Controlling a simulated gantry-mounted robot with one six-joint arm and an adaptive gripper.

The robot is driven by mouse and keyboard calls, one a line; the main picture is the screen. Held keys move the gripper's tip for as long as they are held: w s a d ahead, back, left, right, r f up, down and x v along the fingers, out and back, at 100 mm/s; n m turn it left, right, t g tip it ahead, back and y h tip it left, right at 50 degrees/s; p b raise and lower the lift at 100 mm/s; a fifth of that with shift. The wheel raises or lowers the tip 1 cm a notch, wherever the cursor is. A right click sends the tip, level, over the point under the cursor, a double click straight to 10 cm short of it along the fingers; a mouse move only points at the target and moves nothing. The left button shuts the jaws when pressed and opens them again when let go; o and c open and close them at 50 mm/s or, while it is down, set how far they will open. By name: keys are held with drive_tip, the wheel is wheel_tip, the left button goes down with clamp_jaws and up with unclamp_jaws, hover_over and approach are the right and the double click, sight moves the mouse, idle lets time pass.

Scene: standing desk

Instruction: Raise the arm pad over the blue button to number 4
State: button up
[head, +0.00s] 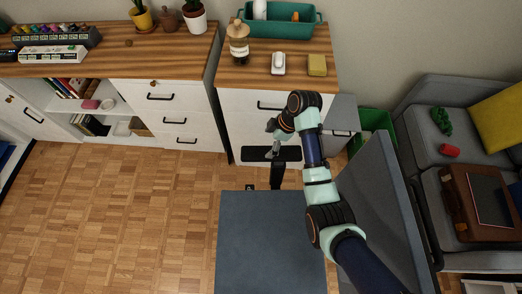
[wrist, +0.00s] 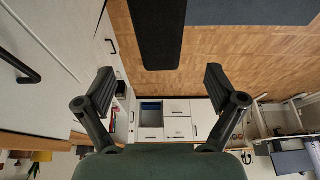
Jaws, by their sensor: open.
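A black arm pad (head: 289,154) sits on a dark post (head: 277,176) at the far side of a blue-grey chair seat (head: 270,240). In the wrist view the pad (wrist: 157,35) comes down from the top middle, in line with the gap between my fingers. My gripper (head: 274,150) overlaps the pad in the head view; contact cannot be told. In the wrist view my gripper (wrist: 157,82) is open with its two fingers wide apart and nothing between them. No blue button or number can be made out in either view.
A white drawer cabinet (head: 240,110) stands just behind the pad. The chair's grey backrest (head: 375,190) rises at the right of the seat, beside my arm. A grey sofa (head: 425,135) is farther right. The parquet floor (head: 130,220) at left is clear.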

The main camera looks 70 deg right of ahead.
sight(260, 152)
drive_tip(key=b+x, duration=0.2)
drive_tip(key=x, duration=0.6)
drive_tip(key=shift+b, duration=0.35)
drive_tip(key=shift+r, duration=0.1)
drive_tip(key=shift+c, duration=0.2)
drive_tip(key=c, duration=1.6)
drive_tip(key=shift+r+p, duration=0.6)
drive_tip(key=shift+p, duration=0.4)
drive_tip(key=shift+c, duration=0.2)
drive_tip(key=shift+f, duration=0.25)
drive_tip(key=o, duration=1.7)
drive_tip(key=shift+r, duration=0.1)
